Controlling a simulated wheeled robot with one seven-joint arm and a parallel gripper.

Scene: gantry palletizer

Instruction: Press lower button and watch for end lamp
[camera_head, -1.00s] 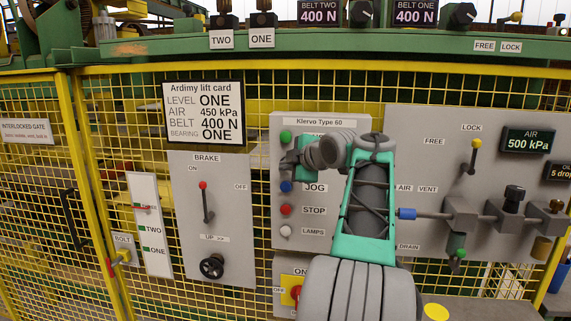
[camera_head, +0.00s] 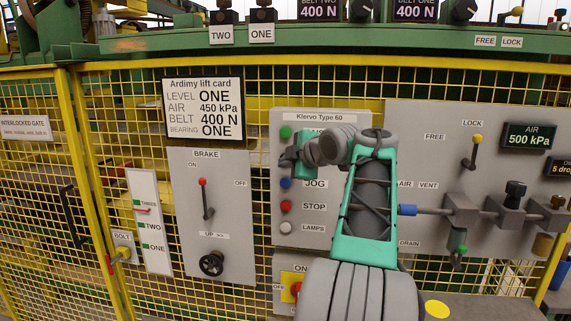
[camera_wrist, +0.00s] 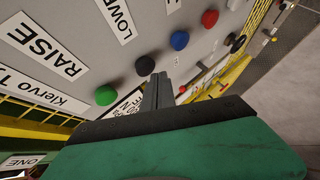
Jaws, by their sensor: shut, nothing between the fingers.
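The lower button, a black knob (camera_wrist: 145,65), sits between the green button (camera_wrist: 106,95) and the blue button (camera_wrist: 179,40) in the wrist view. The LOWER label (camera_wrist: 115,18) is above it. My gripper (camera_wrist: 155,76) is shut and empty, its tips at the black knob; I cannot tell how far the knob is pressed. In the head view my gripper (camera_head: 288,160) covers that knob on the Klervo Type 60 panel (camera_head: 320,116). On the level scale (camera_head: 157,256) a red pointer (camera_head: 145,211) stands just below THREE. I cannot make out an end lamp.
Below the gripper are a red STOP button (camera_head: 286,206) and a white LAMPS button (camera_head: 286,227). The brake panel (camera_head: 225,175) is to the left. A valve panel (camera_head: 430,135) with a blue-ended pipe is right of my arm. Yellow mesh fence stands behind.

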